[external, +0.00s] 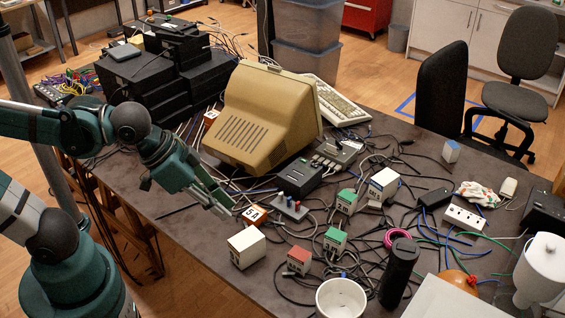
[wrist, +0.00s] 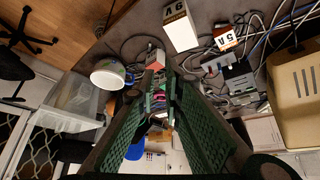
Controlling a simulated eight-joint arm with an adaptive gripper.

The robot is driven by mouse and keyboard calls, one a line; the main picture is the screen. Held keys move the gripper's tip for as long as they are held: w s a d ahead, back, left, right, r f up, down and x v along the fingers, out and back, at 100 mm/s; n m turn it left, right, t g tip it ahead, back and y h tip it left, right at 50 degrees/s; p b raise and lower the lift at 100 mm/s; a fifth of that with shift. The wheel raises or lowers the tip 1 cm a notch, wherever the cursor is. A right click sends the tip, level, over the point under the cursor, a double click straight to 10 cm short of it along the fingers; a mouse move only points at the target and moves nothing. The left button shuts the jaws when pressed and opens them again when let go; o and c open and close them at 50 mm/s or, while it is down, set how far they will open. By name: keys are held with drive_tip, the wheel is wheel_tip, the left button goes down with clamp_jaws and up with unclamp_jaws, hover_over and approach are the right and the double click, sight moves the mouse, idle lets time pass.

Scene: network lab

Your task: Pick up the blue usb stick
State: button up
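A small grey holder (external: 291,211) stands on the dark table right of my gripper, with small upright sticks in it. One stick looks blue (external: 281,199) and another looks red; they are too small to tell whether the blue one is the usb stick. My gripper (external: 229,207) hangs above the table near its front edge, left of the holder and apart from it. In the wrist view its green fingers (wrist: 164,76) have a gap between them and hold nothing. The holder also seems to show in the wrist view, right of the fingers, with its sticks unclear.
A box marked 5A (external: 254,215) and a white box (external: 246,246) stand close by. A beige monitor (external: 246,125) rises behind. Cables, small labelled boxes, a white cup (external: 341,299) and a black cylinder (external: 398,272) crowd the right side. The table's front-left strip is fairly clear.

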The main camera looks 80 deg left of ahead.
drive_tip(key=w+a+n+g+p, duration=0.2)
drive_tip(key=w+a+p, duration=0.1)
drive_tip(key=w+a, duration=0.3)
drive_tip(key=n+g+p, duration=0.4)
drive_tip(key=n+p, duration=0.2)
drive_tip(key=p, duration=0.1)
hover_over(289, 197)
drive_tip(key=f, duration=1.2)
drive_tip(key=shift+d+f, duration=0.25)
drive_tip(key=shift+f, duration=0.15)
drive_tip(key=shift+a+f, duration=0.25)
drive_tip(key=shift+f, duration=0.1)
drive_tip(key=shift+f, duration=0.1)
drive_tip(key=shift+f, duration=1.2)
